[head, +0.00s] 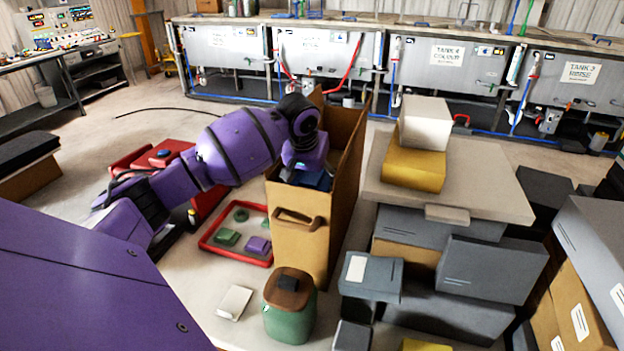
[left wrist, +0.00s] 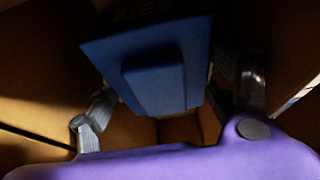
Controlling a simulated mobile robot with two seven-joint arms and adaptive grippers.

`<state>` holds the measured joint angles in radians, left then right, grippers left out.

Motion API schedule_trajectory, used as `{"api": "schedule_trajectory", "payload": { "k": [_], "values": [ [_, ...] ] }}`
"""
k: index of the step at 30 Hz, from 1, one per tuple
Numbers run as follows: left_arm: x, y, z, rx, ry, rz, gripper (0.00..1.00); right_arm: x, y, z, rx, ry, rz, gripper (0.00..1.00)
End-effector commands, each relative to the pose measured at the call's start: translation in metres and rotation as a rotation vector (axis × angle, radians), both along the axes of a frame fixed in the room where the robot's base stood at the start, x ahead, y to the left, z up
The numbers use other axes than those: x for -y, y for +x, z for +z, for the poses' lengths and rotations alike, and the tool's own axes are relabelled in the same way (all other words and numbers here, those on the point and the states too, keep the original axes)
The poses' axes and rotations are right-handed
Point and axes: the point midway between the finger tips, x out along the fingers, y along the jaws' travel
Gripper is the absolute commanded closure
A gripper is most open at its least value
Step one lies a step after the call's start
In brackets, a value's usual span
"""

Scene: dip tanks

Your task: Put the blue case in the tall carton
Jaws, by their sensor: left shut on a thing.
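The tall carton (head: 300,245) stands open-topped near the middle of the head view, with a handle slot in its near wall. My left gripper (left wrist: 168,105) is down inside its mouth, shut on the blue case (left wrist: 150,65). The blue case also shows as a dark blue patch (head: 318,181) inside the carton's mouth in the head view. In the left wrist view, brown carton walls (left wrist: 35,95) surround the case and fingers. Whether the case touches the carton floor cannot be told. The fingertips are partly hidden behind the case. My right gripper is not in view.
A red tray (head: 225,252) with small green and purple pieces lies left of the carton. A green jar (head: 290,315) and a white box (head: 235,302) stand in front. A pale slab (head: 480,185) bearing white and yellow boxes is close on the right, above grey boxes (head: 490,268).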

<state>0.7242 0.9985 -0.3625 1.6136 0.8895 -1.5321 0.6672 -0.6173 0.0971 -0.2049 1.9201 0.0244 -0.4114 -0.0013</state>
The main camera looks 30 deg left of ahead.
Motion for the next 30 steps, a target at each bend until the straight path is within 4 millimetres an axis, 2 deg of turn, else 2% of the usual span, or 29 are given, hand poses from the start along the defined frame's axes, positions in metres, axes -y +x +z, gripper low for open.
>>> {"api": "schedule_trajectory", "payload": {
  "k": [6,21,22,24,30],
  "values": [
    [0.000,0.001,0.002,0.004,0.000,0.000,0.52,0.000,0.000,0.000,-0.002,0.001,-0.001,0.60],
    [0.000,0.001,-0.010,0.003,0.000,0.000,0.52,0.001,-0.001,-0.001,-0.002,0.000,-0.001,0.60],
    [0.000,0.000,-0.011,0.002,0.000,0.000,0.20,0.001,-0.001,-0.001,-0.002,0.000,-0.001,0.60],
    [0.000,0.000,-0.010,0.002,0.000,0.000,0.15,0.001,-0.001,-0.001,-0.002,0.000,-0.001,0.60],
    [0.000,0.000,-0.010,0.002,0.000,0.000,0.15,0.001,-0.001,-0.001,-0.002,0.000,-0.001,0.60]
  ]
}}
